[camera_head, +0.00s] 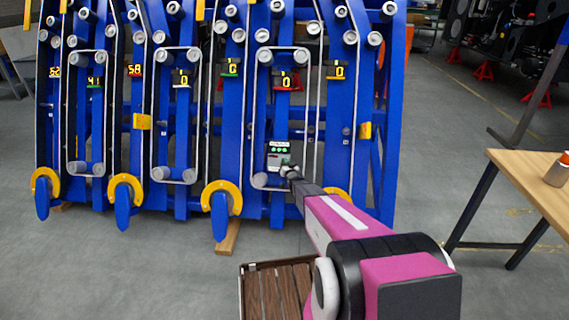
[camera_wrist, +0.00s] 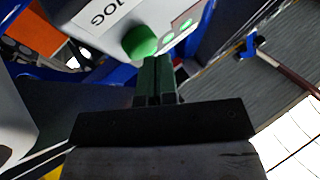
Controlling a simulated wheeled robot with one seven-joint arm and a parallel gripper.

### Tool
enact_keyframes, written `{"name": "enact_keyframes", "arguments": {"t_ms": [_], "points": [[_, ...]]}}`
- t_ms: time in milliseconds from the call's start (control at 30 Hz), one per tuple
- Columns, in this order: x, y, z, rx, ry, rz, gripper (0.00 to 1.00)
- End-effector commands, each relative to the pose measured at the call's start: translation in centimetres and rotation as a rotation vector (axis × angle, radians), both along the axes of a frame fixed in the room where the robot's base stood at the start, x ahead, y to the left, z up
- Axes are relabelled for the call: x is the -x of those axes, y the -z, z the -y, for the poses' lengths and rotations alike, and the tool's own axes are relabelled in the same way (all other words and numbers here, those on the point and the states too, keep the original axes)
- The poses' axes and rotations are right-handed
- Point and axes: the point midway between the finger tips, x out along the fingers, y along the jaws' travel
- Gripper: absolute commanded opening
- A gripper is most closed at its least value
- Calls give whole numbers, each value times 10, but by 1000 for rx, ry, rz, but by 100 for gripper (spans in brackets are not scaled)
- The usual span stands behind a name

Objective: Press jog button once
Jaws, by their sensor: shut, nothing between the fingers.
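The jog button (camera_wrist: 140,42) is a round green button on a light grey panel (camera_wrist: 85,22) with the word JOG, in the upper middle of the wrist view. My gripper (camera_wrist: 157,65) is shut and empty, its fingertips close below the button. I cannot tell whether they touch it. In the head view the control box (camera_head: 279,153) with green marks sits low on the blue machine, and my gripper (camera_head: 290,172) is just below it at its right side. The button itself is too small to make out there.
The blue harvester frame (camera_head: 230,130) has several rollers, belts and number displays around the box. A wooden table (camera_head: 535,180) with a bottle (camera_head: 557,172) stands at the right. A brown slatted surface (camera_head: 275,292) is at the bottom. Grey floor is clear at the left front.

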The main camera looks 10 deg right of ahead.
Motion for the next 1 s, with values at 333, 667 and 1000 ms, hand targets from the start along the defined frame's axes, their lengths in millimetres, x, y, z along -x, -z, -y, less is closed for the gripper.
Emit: {"name": "enact_keyframes", "arguments": {"t_ms": [333,667,1000], "points": [[-7,4,2,0,0,0,0],[-5,3,1,0,0,0,0],[1,0,0,0,0,-1,0]]}}
